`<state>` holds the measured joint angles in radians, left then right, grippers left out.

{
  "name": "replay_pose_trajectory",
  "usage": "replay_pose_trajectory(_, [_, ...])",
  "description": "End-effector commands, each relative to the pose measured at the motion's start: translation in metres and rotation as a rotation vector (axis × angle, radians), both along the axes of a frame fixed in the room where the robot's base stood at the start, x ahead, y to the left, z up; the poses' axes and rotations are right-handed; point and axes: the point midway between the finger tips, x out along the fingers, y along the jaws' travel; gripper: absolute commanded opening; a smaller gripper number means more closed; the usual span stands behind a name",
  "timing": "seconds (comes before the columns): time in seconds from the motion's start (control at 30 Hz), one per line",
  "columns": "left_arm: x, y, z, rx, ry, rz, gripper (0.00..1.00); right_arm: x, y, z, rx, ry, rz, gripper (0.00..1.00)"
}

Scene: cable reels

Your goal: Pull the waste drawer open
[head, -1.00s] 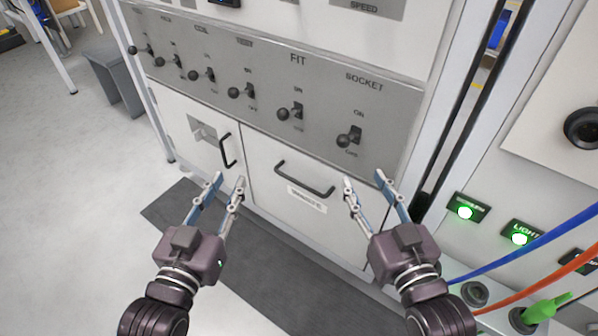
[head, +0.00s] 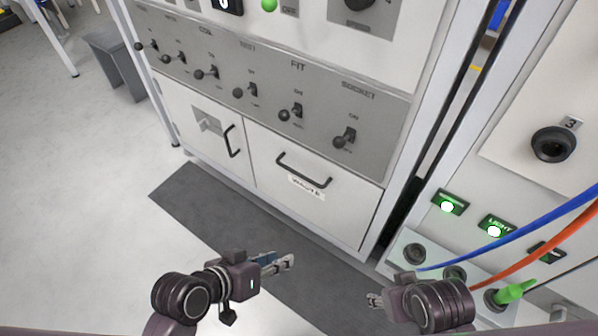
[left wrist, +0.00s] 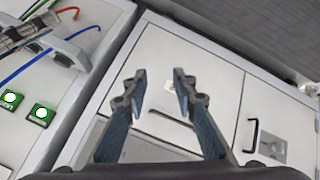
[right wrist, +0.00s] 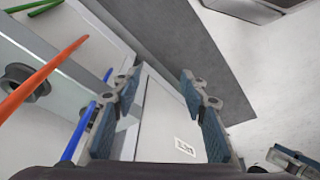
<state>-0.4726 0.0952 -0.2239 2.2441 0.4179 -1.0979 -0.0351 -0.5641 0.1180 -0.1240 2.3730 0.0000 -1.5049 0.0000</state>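The waste drawer (head: 318,205) is a white front low in the cabinet, flush with its surroundings. It has a black bar handle (head: 303,172) and a label below it. My left gripper (head: 288,262) is in front of and below the drawer in the head view, pointing right, and touches nothing. In the left wrist view its fingers (left wrist: 158,85) are apart, with the drawer front and handle (left wrist: 168,117) beyond them. My right gripper (head: 373,300) points left, clear of the drawer. Its fingers (right wrist: 155,88) are apart and empty; the label (right wrist: 185,147) shows beyond them.
A cupboard door with a black handle (head: 231,141) is left of the drawer. A row of toggle switches (head: 291,111) runs above. Blue and orange cables (head: 500,265) and a green plug (head: 514,291) are on the right. A dark mat (head: 225,225) covers the floor in front.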

Motion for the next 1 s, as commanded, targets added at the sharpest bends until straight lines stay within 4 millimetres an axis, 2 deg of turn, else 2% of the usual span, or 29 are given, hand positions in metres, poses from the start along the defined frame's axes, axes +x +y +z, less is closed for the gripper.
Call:
replay_pose_trajectory(0.03, [0.011,-0.019,0.006,-0.078,-0.029,0.003,0.26,0.001,0.0,-0.006,0.0,0.003,0.0,0.4])
replay_pose_trajectory(0.2, [0.053,-0.076,0.039,-0.404,-0.121,0.082,0.26,0.004,0.001,-0.026,0.0,0.011,0.001,0.4])
replay_pose_trajectory(0.33, [0.092,-0.095,0.062,-0.658,-0.162,0.232,0.26,0.006,0.002,-0.044,0.0,0.017,0.003,0.4])
replay_pose_trajectory(0.47, [0.131,-0.089,0.064,-0.856,-0.163,0.446,0.26,0.007,0.002,-0.061,0.0,0.024,0.004,0.4])
replay_pose_trajectory(0.6, [0.161,-0.067,0.041,-0.973,-0.134,0.69,0.26,0.008,0.003,-0.077,0.0,0.03,0.005,0.4])
replay_pose_trajectory(0.8, [0.175,-0.043,0.006,-1.013,-0.096,0.91,0.26,0.008,0.003,-0.089,0.0,0.034,0.006,0.4])
replay_pose_trajectory(1.0, [0.188,-0.04,-0.003,-1.017,-0.091,0.95,0.26,0.009,0.003,-0.083,0.0,0.028,0.005,0.4])
